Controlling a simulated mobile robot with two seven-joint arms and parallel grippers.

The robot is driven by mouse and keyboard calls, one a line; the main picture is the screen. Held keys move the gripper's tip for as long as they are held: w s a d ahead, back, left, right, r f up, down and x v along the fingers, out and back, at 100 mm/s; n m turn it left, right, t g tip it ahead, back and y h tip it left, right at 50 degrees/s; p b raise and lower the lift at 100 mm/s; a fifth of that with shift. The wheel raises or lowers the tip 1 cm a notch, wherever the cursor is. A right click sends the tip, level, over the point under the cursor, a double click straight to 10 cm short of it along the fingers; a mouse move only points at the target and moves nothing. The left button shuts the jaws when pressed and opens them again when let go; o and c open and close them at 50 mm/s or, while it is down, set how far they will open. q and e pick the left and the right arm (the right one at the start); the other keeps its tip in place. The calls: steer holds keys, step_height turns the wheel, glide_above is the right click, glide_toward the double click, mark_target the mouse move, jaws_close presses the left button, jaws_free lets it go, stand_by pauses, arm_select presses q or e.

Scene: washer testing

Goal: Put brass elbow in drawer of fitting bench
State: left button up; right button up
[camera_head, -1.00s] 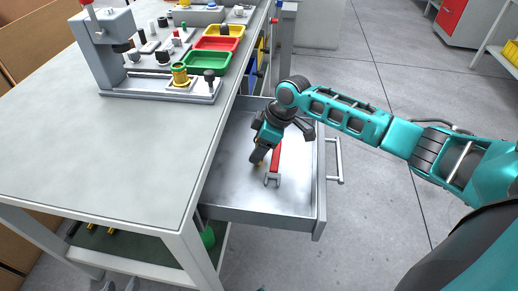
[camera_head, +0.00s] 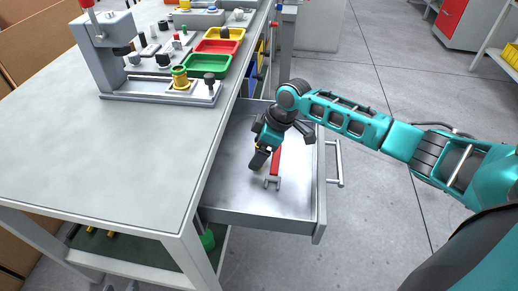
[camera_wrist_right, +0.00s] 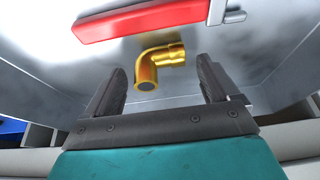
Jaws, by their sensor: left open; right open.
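The brass elbow (camera_wrist_right: 158,64) shows in the right wrist view, on or just above the metal drawer floor, ahead of and between my right gripper's fingers. The fingers (camera_wrist_right: 160,88) stand apart, with a gap on each side of the elbow. In the head view my right gripper (camera_head: 259,160) points down inside the open drawer (camera_head: 265,213) of the fitting bench (camera_head: 110,170). There it mostly hides the elbow. My left gripper is not seen.
A red wrench (camera_head: 275,163) lies in the drawer close beside my right gripper. The bench top holds a grey press (camera_head: 98,50) and green (camera_head: 208,65), red (camera_head: 217,46) and yellow (camera_head: 224,33) trays. The drawer's front floor is clear.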

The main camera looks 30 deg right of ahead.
steer(key=p+v, duration=0.3)
steer(key=v, duration=0.8)
steer(key=shift+d+r, duration=0.15)
steer(key=shift+r, duration=0.2)
steer(key=shift+s, duration=0.1)
